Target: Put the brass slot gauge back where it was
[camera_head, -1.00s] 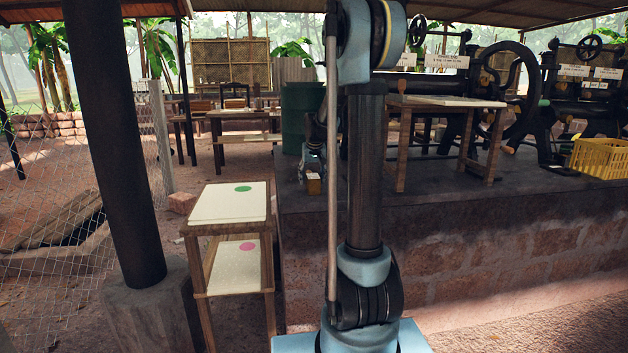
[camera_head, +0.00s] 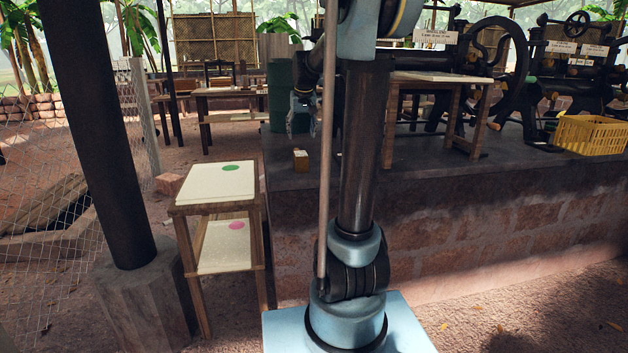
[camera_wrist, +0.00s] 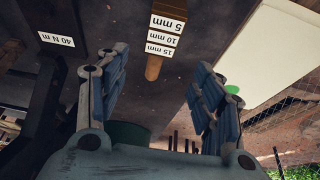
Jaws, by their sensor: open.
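The brass slot gauge (camera_head: 300,160) is a small brownish-yellow block with a pale top on the raised stone platform, near its left edge. In the wrist view, the gauge (camera_wrist: 153,68) shows white labels reading 5 mm, 10 mm and 15 mm. My gripper (camera_head: 300,120) hangs above the gauge in the head view, with a gap between them. The wrist view shows its two fingers (camera_wrist: 161,61) spread wide, with the gauge seen between and beyond them. Nothing is held.
A pale two-level stand (camera_head: 215,196) left of the platform (camera_head: 350,180) has a green disc (camera_head: 230,168) on top and a pink disc (camera_head: 236,225) below. A dark post (camera_head: 95,130) stands further left. A wooden table (camera_head: 440,77), roller machines and a yellow crate (camera_head: 592,135) are right.

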